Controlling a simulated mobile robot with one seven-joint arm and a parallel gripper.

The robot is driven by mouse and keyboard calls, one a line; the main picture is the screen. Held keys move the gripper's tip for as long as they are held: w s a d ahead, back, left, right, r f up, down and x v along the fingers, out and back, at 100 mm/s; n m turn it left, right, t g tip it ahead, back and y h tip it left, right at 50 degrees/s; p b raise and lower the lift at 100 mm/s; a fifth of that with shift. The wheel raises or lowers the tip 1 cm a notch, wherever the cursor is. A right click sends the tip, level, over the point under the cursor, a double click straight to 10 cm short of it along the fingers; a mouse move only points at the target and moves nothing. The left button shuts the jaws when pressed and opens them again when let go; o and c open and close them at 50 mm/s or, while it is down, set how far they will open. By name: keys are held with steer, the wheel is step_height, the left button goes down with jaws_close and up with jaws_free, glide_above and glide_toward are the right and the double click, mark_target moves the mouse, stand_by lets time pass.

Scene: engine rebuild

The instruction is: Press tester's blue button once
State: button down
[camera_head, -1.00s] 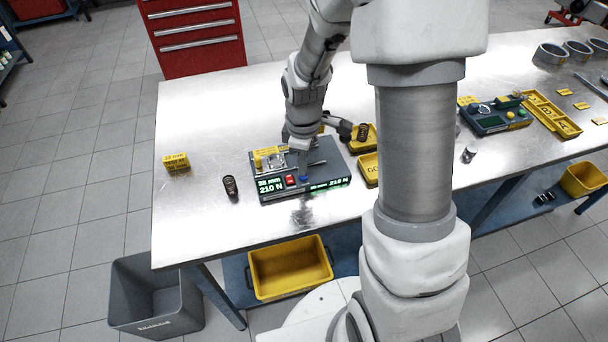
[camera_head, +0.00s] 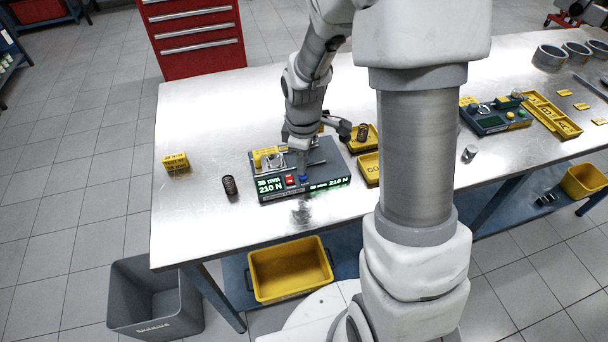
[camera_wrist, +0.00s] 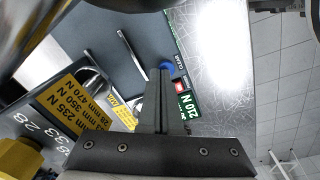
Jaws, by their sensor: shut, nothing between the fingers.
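The tester (camera_head: 322,170) is a dark grey box on the metal table, with green displays on its front edge reading 210 N. Its blue button (camera_head: 303,179) sits beside a red button (camera_head: 290,180) on the front. My gripper (camera_head: 302,166) is shut and empty, pointing down just behind the blue button. In the wrist view the fingertips (camera_wrist: 163,72) reach the edge of the blue button (camera_wrist: 167,66), with the red button (camera_wrist: 180,86) beside them. I cannot tell whether they touch the blue button.
A dark coil spring (camera_head: 229,185) stands left of the tester, and a yellow block (camera_head: 176,162) farther left. Yellow trays (camera_head: 369,168) lie right of the tester. A second grey device (camera_head: 494,118) is at the right. The table in front of the tester is clear.

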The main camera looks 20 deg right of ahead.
mark_target(305, 183)
steer(key=shift+s+f+g, duration=0.2)
steer(key=shift+s+f, duration=0.35)
steer(key=shift+f, duration=0.2)
steer(key=shift+s+f+g, duration=0.2)
steer(key=shift+s+f, duration=0.35)
steer(key=shift+f, duration=0.15)
steer(key=r+p, duration=0.1)
steer(key=w+r+p, duration=0.1)
steer(key=r+p, duration=0.1)
steer(key=shift+w+r, duration=0.1)
steer(key=shift+r, duration=0.1)
steer(key=shift+w+r+p, duration=0.15)
steer(key=shift+r+p, duration=0.95)
steer(key=shift+r, duration=0.2)
steer(key=shift+r, duration=0.25)
steer(key=s+r+m+t, duration=0.2)
steer(key=s+r+m, duration=0.4)
steer(key=r, duration=0.5)
steer(key=s+r+m+t, duration=0.3)
steer(key=s+r+m, duration=0.3)
steer(key=s+r, duration=0.3)
step_height(305, 183, up, 3)
steer(key=shift+s+f+t, duration=0.1)
steer(key=shift+s+t, duration=0.15)
steer(key=shift+t, duration=0.05)
